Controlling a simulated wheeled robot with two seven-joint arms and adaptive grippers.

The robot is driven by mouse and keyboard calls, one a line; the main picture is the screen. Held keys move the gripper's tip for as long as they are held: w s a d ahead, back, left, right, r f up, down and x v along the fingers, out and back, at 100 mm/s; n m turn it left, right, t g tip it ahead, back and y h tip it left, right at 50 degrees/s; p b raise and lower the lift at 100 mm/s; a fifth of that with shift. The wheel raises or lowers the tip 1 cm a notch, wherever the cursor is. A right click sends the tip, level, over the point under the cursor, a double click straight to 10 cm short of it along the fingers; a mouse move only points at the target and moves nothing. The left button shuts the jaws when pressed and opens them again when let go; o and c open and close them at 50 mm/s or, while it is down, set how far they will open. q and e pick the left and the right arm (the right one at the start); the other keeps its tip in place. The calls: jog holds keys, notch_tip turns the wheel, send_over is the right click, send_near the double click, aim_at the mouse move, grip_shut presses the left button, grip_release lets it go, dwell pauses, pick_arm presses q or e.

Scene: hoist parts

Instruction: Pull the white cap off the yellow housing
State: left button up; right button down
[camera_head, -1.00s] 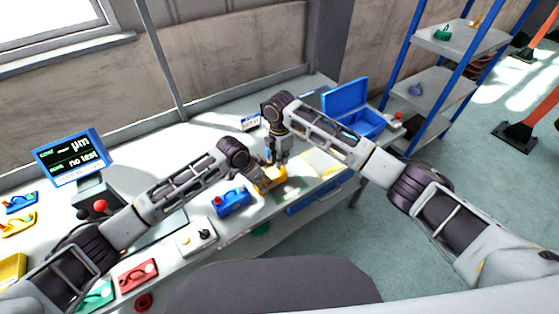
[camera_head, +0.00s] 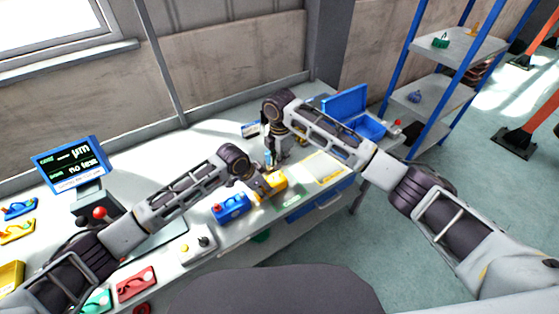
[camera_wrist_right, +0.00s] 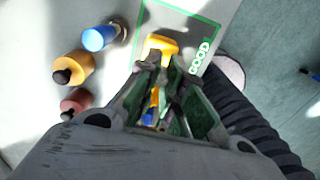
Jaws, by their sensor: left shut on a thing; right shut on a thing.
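The yellow housing (camera_head: 278,181) is on the bench in the middle of the head view. It also shows just beyond the fingers in the right wrist view (camera_wrist_right: 160,43). My left gripper (camera_head: 264,187) is shut on its left side. My right gripper (camera_head: 277,160) points down above and behind the housing. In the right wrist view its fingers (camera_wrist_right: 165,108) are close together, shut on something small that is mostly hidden. The white cap cannot be made out clearly; it is most likely between these fingers.
A blue part (camera_head: 231,207) and a white part (camera_head: 198,244) lie left of the housing. A green-outlined GOOD area (camera_wrist_right: 205,40) is close to the housing. A blue open box (camera_head: 350,115) stands at the back right. Several coloured cylinders (camera_wrist_right: 72,68) stand left in the wrist view.

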dwell(0.3)
pick_arm(q)
jog(key=o, duration=1.4)
jog(key=shift+o, duration=0.5)
jog(key=shift+a+r, duration=0.1)
jog(key=v, duration=1.1)
jog(key=shift+s+r, duration=0.15)
jog(key=shift+r, duration=0.2)
